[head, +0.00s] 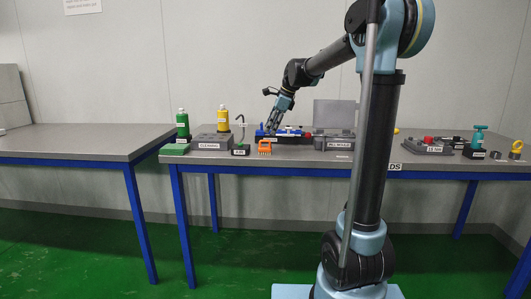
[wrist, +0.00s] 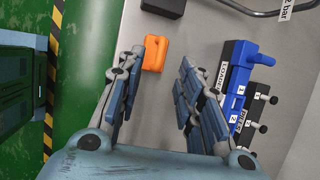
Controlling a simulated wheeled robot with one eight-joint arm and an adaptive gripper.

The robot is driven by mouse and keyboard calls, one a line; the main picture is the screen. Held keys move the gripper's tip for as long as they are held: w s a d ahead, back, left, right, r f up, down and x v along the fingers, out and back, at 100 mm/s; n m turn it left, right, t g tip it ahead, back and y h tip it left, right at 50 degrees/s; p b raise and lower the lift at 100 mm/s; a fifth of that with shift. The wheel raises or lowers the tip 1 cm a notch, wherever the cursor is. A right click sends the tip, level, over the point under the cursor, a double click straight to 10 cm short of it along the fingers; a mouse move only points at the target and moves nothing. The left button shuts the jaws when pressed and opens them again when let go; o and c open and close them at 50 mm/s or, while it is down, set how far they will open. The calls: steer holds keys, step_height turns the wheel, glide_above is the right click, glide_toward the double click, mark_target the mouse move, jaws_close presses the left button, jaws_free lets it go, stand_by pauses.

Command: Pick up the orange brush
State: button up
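The orange brush (head: 264,146) stands near the front edge of the grey table in the head view, just left of the table's middle. In the wrist view the orange brush (wrist: 155,53) lies beyond my fingertips, between the lines of the two fingers and nearer the left one. My gripper (wrist: 157,75) is open and empty, with a wide gap between its fingers. In the head view my gripper (head: 274,126) is above the table, a little right of the brush and apart from it.
A blue manifold block (wrist: 240,90) with labels is right of my fingers. A black block (wrist: 163,7) is beyond the brush. Green and yellow bottles (head: 182,123) (head: 223,118) stand to the left. The grey table's front edge (head: 320,156) is close to the brush.

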mark_target(265, 147)
steer(key=shift+x, duration=3.6)
steer(key=shift+c, duration=0.6)
jaws_close()
